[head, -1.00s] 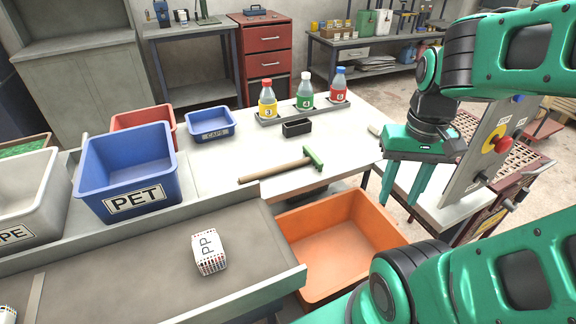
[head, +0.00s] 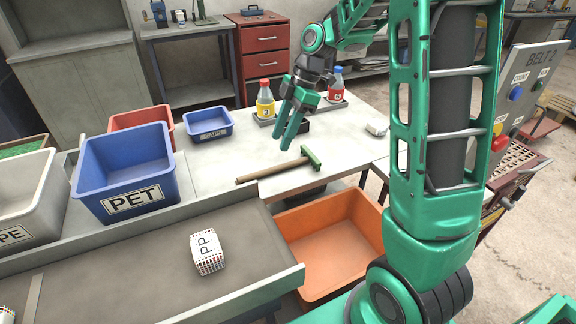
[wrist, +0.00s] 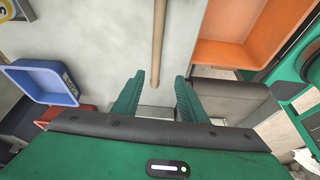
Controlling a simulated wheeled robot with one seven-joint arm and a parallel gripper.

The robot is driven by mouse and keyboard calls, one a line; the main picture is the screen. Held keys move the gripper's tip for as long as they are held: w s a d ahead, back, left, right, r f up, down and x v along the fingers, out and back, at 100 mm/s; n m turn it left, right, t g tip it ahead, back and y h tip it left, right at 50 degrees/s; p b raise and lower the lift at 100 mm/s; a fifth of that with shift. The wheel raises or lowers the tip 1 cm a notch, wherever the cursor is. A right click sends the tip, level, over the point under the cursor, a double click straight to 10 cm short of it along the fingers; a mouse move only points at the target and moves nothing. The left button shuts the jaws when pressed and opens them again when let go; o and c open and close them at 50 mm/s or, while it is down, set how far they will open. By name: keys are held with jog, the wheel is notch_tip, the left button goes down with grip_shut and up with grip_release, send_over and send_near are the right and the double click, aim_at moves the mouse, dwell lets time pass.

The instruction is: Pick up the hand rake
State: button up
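The hand rake lies on the white table, with a long wooden handle (head: 268,172) pointing left and a green head (head: 312,157) at its right end. My gripper (head: 287,143) is above the table behind the rake, its two green fingers pointing down and apart. In the wrist view the fingers of my gripper (wrist: 160,82) are open with nothing between them. The wooden handle (wrist: 158,35) runs up and away from near the gap between the fingertips. The rake's head is not seen in the wrist view.
A yellow bottle (head: 265,100) and a red bottle (head: 336,88) stand behind my gripper. An orange bin (head: 345,250) is below the table's front edge. A small blue caps bin (head: 208,124) is at the left.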

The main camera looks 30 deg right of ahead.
send_near(268, 169)
jog(key=shift+s+a+f+n, duration=0.1)
jog(key=shift+a+f+n, duration=0.05)
jog(key=shift+a+f, duration=0.35)
jog(key=shift+s+a+f+n, duration=0.15)
jog(key=shift+a+f, duration=0.1)
jog(key=shift+f, duration=0.35)
jog(key=shift+w+x, duration=0.15)
jog(key=shift+x, duration=1.4)
jog(key=shift+w+x, duration=0.15)
jog(key=shift+x, duration=1.35)
jog(key=shift+d, duration=0.1)
grip_shut()
